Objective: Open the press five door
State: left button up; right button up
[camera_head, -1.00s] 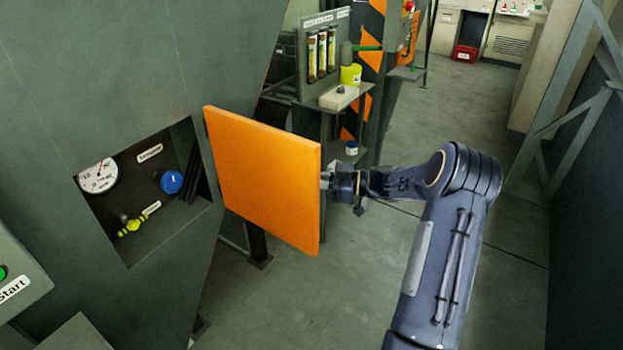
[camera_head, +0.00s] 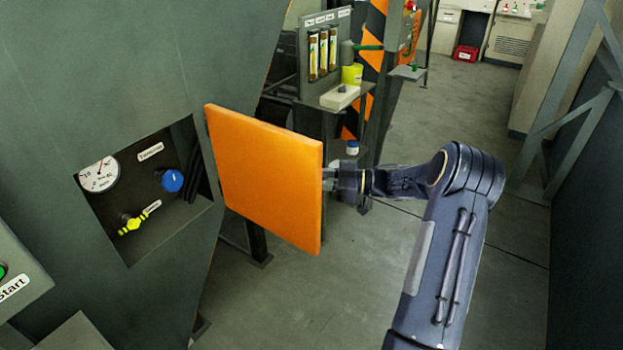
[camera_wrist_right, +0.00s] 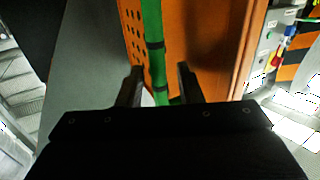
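The orange door (camera_head: 265,180) stands swung out from the green-grey machine wall, and the recess behind it is exposed. In the recess are a gauge (camera_head: 100,175), a blue knob (camera_head: 172,180) and a yellow valve handle (camera_head: 133,223). My right gripper (camera_head: 330,179) is at the door's outer face near its free edge, its fingertips partly hidden there. In the right wrist view, my right gripper (camera_wrist_right: 160,80) has its fingers apart with a green, black-banded handle (camera_wrist_right: 153,45) between them. A gap shows beside the handle. My left gripper is not in view.
A shelf (camera_head: 347,97) with a yellow cup (camera_head: 351,74) and several tubes stands behind the door. A grey metal frame (camera_head: 570,130) is at the right. A start-button panel (camera_head: 15,280) is at the lower left. Open floor (camera_head: 440,120) lies between.

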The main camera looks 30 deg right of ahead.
jog(key=b+v, duration=0.1)
jog(key=v, duration=0.5)
jog(key=shift+s+d, duration=0.25)
